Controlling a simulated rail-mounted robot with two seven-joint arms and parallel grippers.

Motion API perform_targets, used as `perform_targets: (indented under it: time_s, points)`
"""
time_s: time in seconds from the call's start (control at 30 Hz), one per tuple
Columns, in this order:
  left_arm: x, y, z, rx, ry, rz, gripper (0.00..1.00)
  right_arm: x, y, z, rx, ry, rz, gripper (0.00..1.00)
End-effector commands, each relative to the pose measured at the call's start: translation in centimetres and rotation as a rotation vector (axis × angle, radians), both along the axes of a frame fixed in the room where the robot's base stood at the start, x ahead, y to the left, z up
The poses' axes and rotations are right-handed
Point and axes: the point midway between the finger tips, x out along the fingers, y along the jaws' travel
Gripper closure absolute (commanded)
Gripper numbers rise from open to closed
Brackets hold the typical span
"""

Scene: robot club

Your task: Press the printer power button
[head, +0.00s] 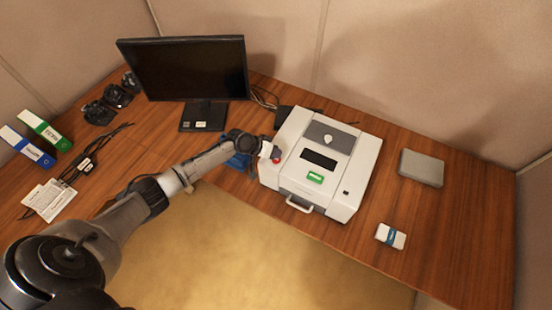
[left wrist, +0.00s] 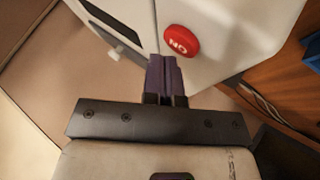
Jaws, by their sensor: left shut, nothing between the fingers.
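The white printer (head: 352,192) stands on the wooden desk, with a dark display, a green label and a front handle. A red button (left wrist: 181,41) with white lettering that reads upside down is on the printer's white side in the left wrist view. It shows as a small red spot (head: 276,156) on the printer's left side in the head view. My left gripper (left wrist: 163,62) is shut and empty, its dark fingertips just below and left of the button. I cannot tell whether they touch the printer's side. In the head view my left gripper (head: 267,150) is at that side. My right gripper is not in view.
A monitor (head: 190,68) stands behind my left arm. A grey box (head: 421,168) and a small white-and-blue pack (head: 391,236) lie right of the printer. Binders (head: 46,132), papers and cables lie at the left. Walls close the back and right.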

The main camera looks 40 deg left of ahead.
Motion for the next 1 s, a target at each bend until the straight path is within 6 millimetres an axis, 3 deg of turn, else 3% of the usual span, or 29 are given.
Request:
perform_targets:
  time_s: [1.0]
  points:
    - [-0.02, -0.01, -0.7, 0.0, 0.0, 0.0, 1.0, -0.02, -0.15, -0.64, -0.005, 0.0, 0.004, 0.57]
